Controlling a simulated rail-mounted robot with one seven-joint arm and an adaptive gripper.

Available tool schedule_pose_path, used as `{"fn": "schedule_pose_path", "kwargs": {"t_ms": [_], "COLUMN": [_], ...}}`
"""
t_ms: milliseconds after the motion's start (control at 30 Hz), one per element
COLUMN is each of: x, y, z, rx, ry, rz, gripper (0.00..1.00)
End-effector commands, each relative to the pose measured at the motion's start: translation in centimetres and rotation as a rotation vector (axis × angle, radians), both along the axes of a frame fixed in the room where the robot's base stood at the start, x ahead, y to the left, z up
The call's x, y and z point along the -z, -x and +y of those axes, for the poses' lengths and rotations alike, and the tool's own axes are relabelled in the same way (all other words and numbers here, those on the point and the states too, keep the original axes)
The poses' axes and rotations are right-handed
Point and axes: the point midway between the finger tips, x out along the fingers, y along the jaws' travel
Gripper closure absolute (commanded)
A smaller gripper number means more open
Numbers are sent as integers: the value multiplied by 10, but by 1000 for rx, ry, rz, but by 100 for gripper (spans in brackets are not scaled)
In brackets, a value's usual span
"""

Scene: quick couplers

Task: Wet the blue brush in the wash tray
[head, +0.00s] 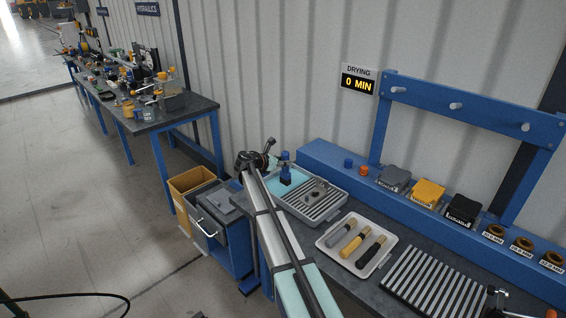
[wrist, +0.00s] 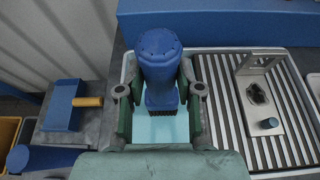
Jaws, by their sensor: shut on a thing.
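The blue brush (wrist: 158,58) stands upright between the fingers of my gripper (wrist: 160,92), which is shut on it. Its dark bristles point down over the pale blue liquid (wrist: 153,130) in the left part of the wash tray (head: 338,207). I cannot tell whether the bristle tips touch the liquid. In the head view the brush (head: 286,160) shows upright at the tray's left end, beside my gripper.
A metal part (wrist: 262,98) lies on the tray's ribbed right side. A white tray (head: 326,243) with several brushes is to the right. A blue scraper-like tool with a wooden handle (wrist: 88,101) lies left. The wall and blue ledge (head: 325,168) bound the back.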

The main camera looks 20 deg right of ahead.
Motion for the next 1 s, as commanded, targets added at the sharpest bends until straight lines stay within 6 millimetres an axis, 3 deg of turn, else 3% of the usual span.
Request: {"fn": "schedule_pose_path", "kwargs": {"t_ms": [1000], "x": [11], "y": [0], "z": [0], "rx": [0], "ry": [0], "rz": [0], "gripper": [100]}}
